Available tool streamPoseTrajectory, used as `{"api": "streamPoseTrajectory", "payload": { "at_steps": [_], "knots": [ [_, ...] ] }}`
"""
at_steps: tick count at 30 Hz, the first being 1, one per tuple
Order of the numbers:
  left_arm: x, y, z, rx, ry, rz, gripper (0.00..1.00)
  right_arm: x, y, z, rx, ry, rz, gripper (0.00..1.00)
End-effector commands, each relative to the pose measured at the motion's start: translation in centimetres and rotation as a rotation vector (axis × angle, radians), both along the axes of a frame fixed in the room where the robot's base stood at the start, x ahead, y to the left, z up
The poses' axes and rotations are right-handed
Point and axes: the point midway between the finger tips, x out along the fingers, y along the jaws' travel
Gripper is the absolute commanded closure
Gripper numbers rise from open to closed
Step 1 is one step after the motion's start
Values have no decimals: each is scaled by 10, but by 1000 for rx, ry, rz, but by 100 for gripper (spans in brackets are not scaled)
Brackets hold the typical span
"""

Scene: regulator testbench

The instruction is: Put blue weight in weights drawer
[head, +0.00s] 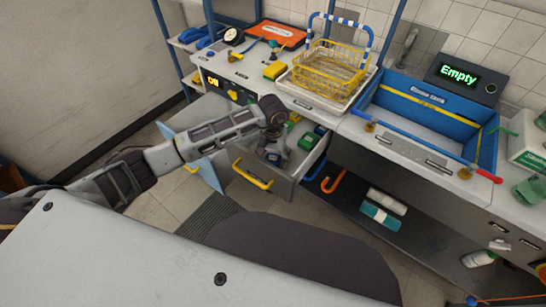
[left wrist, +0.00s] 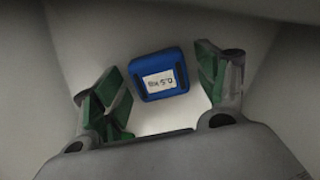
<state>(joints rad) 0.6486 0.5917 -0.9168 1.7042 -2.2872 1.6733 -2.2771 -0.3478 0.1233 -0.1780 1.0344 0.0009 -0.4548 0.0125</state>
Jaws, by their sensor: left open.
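The blue weight (left wrist: 160,77) lies on a pale surface in the left wrist view, its white label reading 0.5 KG. My left gripper (left wrist: 163,90) is open, with one green-padded finger on each side of the weight and a visible gap to each. In the head view my left gripper (head: 272,154) points down into an open drawer (head: 277,182) with a yellow handle. Green weights (head: 308,141) and a blue piece (head: 320,130) show in this drawer. I cannot tell whether that blue piece is the same weight. My right gripper is not in view.
A display (head: 460,74) reads Empty. A light-blue door (head: 207,168) stands open left of the drawer.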

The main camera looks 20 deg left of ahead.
Motion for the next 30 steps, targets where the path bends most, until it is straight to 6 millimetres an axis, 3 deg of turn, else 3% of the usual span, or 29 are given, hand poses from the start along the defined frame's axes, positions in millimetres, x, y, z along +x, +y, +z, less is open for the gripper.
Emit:
{"api": "streamPoseTrajectory", "payload": {
  "at_steps": [11, 30],
  "knots": [
    [1, 0, 14, -1, -2, -1, 27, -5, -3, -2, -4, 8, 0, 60],
    [1, 0, 94, 1, -2, 0, 27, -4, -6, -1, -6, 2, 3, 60]
  ]
}}
